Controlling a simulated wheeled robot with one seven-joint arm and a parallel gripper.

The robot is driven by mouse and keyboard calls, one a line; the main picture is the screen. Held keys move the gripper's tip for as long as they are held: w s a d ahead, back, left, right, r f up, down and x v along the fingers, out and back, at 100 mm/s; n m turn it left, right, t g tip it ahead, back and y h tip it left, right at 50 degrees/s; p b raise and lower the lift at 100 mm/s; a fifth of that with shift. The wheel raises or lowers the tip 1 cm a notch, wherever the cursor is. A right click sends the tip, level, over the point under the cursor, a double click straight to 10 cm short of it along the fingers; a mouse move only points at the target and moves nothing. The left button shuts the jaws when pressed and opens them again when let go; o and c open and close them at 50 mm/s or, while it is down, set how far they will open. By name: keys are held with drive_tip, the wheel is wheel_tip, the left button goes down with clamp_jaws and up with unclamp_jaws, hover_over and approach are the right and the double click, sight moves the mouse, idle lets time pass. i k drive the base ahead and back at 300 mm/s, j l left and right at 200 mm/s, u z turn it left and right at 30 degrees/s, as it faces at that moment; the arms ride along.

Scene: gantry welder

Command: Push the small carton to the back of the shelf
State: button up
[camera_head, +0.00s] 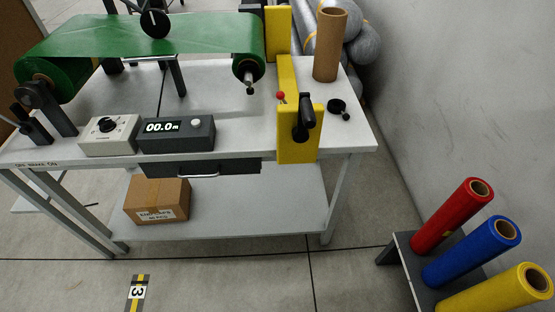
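A small brown carton (157,199) with a tape strip and a white label sits on the lower shelf (255,205) of the workbench. It stands at the left part of the shelf, close to the front edge. The shelf behind it is partly hidden by the benchtop and the carton itself. My gripper is not in view.
The benchtop (345,138) overhangs the shelf, with a drawer (212,170) under it. Bench legs (333,205) stand at both ends. A rack (400,262) with red, blue and yellow rolls stands at the right. The floor (230,275) in front is clear.

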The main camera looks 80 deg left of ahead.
sight(158, 200)
drive_tip(key=u, duration=3.55)
